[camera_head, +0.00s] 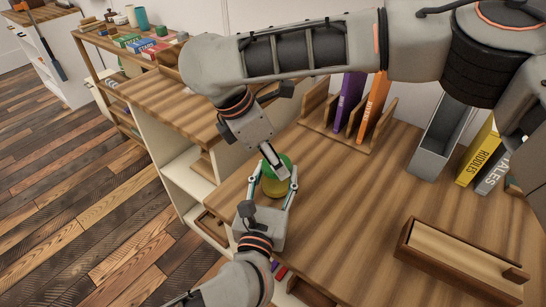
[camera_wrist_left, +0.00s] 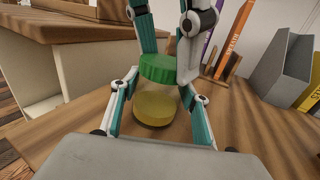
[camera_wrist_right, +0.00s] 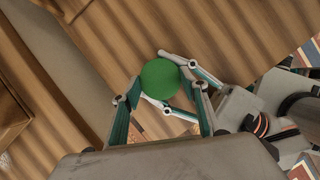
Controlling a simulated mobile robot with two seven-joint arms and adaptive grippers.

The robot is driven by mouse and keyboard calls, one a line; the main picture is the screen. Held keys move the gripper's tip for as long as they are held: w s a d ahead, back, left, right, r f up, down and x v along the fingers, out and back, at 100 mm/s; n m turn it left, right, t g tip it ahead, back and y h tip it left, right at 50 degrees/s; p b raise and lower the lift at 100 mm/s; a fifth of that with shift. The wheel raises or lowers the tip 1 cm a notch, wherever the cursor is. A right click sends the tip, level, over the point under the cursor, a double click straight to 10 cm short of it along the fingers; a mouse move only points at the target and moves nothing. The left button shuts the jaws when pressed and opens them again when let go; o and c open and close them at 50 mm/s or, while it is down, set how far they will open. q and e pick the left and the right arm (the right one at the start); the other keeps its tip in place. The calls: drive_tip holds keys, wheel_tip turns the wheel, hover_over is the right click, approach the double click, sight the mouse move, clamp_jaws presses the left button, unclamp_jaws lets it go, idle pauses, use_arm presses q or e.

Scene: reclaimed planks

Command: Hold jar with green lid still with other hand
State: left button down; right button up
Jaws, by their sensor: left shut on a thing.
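The jar is clear with yellow contents (camera_wrist_left: 155,108) and a green lid (camera_wrist_left: 159,69). It stands upright on the wooden table near its left edge. My left gripper (camera_head: 272,178) reaches in from the front and is shut on the jar's body, below the lid. My right gripper (camera_wrist_right: 161,92) points down from above, its fingers apart on either side of the green lid (camera_wrist_right: 160,79). A small gap seems to show beside the lid, but contact is hard to judge. In the head view my right gripper partly covers the lid (camera_head: 282,163).
A wooden rack with a purple book (camera_head: 347,100) and an orange book (camera_head: 374,106) stands behind. A grey holder (camera_head: 438,140) and a yellow book (camera_head: 480,153) are at the right. A wooden box (camera_head: 460,262) lies front right. The table's middle is clear.

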drive_tip(key=o, duration=0.3)
drive_tip(key=shift+r, duration=2.3)
drive_tip(key=shift+c, duration=0.2)
